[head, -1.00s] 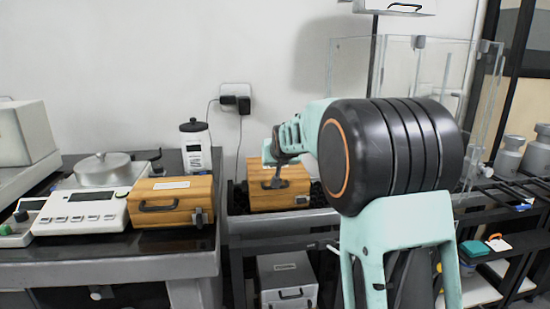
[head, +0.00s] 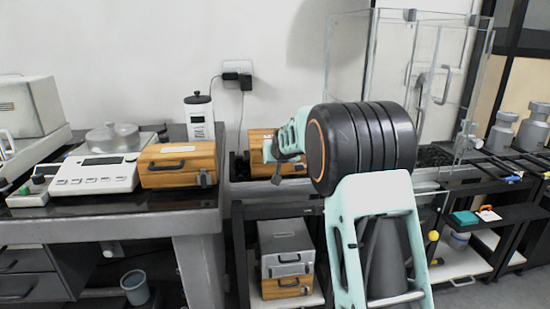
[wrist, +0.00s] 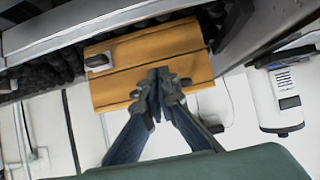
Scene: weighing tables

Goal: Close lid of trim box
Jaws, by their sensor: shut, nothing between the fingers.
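A wooden box (head: 259,136) stands in the middle behind my gripper in the head view. My arm hides part of it, and I cannot tell for sure how its lid stands. My gripper (head: 277,178) is shut and empty in front of this box. In the wrist view the closed fingertips (wrist: 159,76) are over the box's wooden panel (wrist: 125,58), with a grey metal fitting (wrist: 98,60) at its left. Contact cannot be made out. A second wooden box (head: 180,162), with a dark handle and latch, sits shut on the left table. No label is readable as trim box.
A scale (head: 95,172) is left of the second box, and a white canister (head: 199,117) stands behind it. A glass enclosure (head: 432,75) is at the right. Below, a grey case (head: 286,242) rests on another wooden box (head: 287,286).

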